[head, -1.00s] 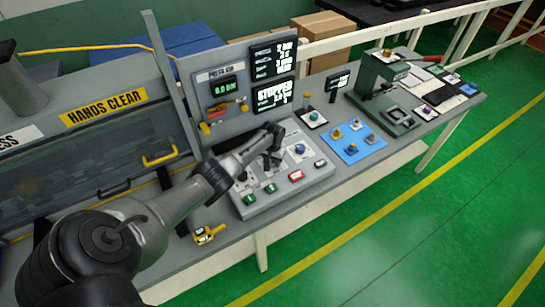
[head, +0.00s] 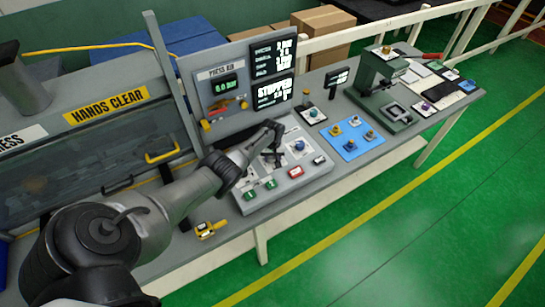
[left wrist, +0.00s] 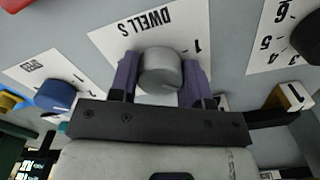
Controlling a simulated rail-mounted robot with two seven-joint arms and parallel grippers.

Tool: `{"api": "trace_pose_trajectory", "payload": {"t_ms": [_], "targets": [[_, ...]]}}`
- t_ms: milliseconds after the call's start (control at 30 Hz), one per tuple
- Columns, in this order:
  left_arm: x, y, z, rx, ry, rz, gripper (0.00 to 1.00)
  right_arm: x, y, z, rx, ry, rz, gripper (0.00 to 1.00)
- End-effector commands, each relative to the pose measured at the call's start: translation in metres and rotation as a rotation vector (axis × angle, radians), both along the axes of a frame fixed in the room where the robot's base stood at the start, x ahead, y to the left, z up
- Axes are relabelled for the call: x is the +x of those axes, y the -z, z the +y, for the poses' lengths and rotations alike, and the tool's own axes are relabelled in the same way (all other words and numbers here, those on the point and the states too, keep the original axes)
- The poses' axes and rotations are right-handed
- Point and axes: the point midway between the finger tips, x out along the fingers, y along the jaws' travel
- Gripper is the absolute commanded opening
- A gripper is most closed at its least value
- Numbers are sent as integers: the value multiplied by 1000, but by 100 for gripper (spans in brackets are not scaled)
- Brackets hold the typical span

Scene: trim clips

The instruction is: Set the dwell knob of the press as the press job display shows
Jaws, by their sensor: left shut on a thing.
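The dwell knob (left wrist: 160,70) is a round grey knob on a white plate marked "DWELL S" in the left wrist view. My left gripper (left wrist: 160,82) has its purple fingers on both sides of the knob and is shut on it. Most of the plate's scale is hidden; a "1" shows to the right of the knob. In the head view my left gripper (head: 272,158) is over the sloped grey press console (head: 315,178), and it hides the knob. The press job display (head: 273,57) shows several lines of white text, too small to read surely. My right gripper is not in view.
A blue knob (left wrist: 57,95) and a dark knob (left wrist: 310,38) with its own scale flank the dwell knob. The console also has green buttons (head: 250,195) and a red button (head: 296,172). The lower display (head: 273,92) reads "STOPPED". A blue mat (head: 352,138) lies to the right.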

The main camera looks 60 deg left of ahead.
Motion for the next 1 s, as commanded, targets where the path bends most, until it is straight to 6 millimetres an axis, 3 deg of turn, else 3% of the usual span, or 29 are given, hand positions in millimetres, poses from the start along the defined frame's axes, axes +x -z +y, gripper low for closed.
{"api": "trace_pose_trajectory", "payload": {"t_ms": [233, 267, 533, 833, 1000], "targets": [[1, -1, 0, 1, 1, -2, 20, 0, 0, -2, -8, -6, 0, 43], [1, -1, 0, 1, 1, -2, 45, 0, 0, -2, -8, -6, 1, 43], [0, 0, 0, 0, 1, -1, 69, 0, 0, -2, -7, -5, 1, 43], [0, -4, 0, 1, 1, 0, 69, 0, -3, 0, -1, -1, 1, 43], [0, -28, 1, 2, 3, -2, 69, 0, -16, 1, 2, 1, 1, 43]]}}
